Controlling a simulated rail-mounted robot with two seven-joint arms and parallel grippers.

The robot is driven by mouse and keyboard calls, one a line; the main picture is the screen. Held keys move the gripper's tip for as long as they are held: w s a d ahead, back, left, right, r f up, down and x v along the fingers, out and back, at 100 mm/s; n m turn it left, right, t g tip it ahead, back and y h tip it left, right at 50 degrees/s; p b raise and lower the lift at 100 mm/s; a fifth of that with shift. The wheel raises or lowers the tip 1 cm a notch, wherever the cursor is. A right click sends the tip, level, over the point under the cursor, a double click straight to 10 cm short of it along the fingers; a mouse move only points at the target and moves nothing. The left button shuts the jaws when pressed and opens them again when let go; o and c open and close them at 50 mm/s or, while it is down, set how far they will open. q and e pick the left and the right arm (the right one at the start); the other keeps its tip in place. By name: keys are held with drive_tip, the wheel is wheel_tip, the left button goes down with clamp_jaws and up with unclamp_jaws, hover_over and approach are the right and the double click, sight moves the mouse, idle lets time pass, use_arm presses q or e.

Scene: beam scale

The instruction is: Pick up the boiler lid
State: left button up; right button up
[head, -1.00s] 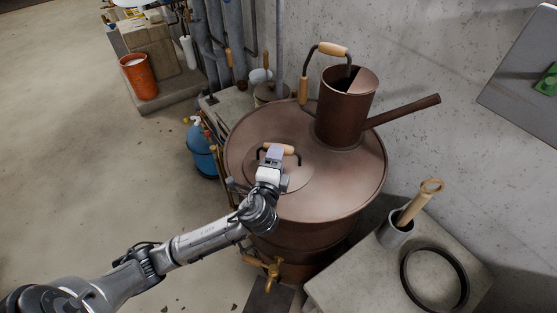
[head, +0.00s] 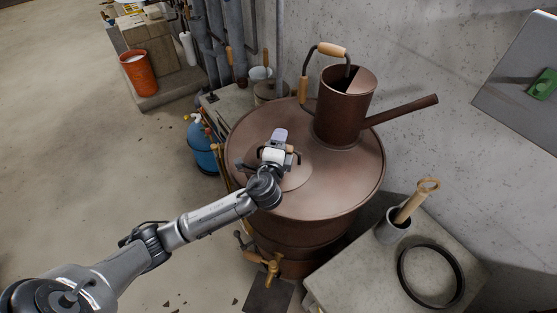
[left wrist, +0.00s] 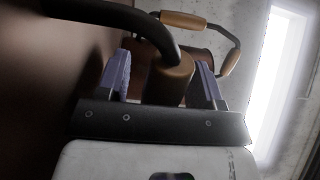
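The copper boiler (head: 330,190) stands in the middle of the head view. Its round lid (head: 296,178) lies flat on top, with a dark handle that has a wooden grip (head: 289,149). My left gripper (head: 278,141) is over the lid at the handle and partly hides it. In the left wrist view my left gripper's two purple fingers (left wrist: 160,78) are apart, one on each side of the handle's wooden grip (left wrist: 172,80). A gap shows beside the grip, so the fingers do not look closed on it. My right gripper is not in view.
A concrete block (head: 345,285) at right holds a metal cup (head: 393,228) with a wooden-handled tool and a black ring (head: 404,277). A blue gas bottle (head: 203,152) stands at left.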

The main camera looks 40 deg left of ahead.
use_arm(q)
clamp_jaws()
idle(0.3)
drive_tip(key=shift+r, duration=0.15)
